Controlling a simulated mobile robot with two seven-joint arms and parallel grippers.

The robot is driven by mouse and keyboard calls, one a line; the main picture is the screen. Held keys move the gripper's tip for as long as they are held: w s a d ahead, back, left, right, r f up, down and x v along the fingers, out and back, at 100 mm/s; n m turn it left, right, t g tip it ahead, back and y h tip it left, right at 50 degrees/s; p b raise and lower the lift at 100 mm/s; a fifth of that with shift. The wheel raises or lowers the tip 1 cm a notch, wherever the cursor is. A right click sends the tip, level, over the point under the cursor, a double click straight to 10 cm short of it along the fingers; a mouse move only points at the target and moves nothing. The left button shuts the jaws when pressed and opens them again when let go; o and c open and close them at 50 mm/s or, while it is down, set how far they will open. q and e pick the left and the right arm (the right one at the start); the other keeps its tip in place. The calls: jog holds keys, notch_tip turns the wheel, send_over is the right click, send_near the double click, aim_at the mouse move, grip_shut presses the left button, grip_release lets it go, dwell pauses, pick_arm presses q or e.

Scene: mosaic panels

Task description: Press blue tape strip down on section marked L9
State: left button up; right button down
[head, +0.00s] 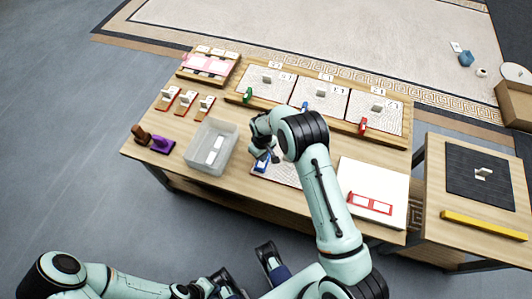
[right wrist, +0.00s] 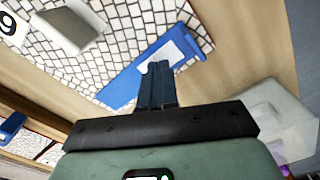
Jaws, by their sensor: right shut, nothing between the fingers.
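The blue tape strip (right wrist: 122,92) lies slanted on a white panel with dark crackle lines (right wrist: 110,25), with a pale piece (right wrist: 170,52) on it. The strip also shows in the head view (head: 261,166), partly behind my right gripper (head: 264,156). In the right wrist view my right gripper (right wrist: 158,70) is shut and empty, its fingertips over the strip; I cannot tell whether they touch it. A label ending in 9 (right wrist: 8,22) shows at the top left; its letter is out of frame.
A clear bin (head: 213,147) stands left of the strip. Panels with grey blocks (head: 320,97) line the back of the table, with green, blue and red pieces (head: 363,127). A white board with a red frame (head: 372,193) lies to the right.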

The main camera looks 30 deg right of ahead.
jog(key=shift+f+b, duration=0.65)
jog(key=shift+f, duration=0.15)
dwell(0.4)
jog(key=shift+r, duration=0.1)
dwell(0.4)
notch_tip(320, 180, up, 8)
jog(key=p, duration=0.5)
jog(key=shift+s, duration=0.1)
dwell(0.7)
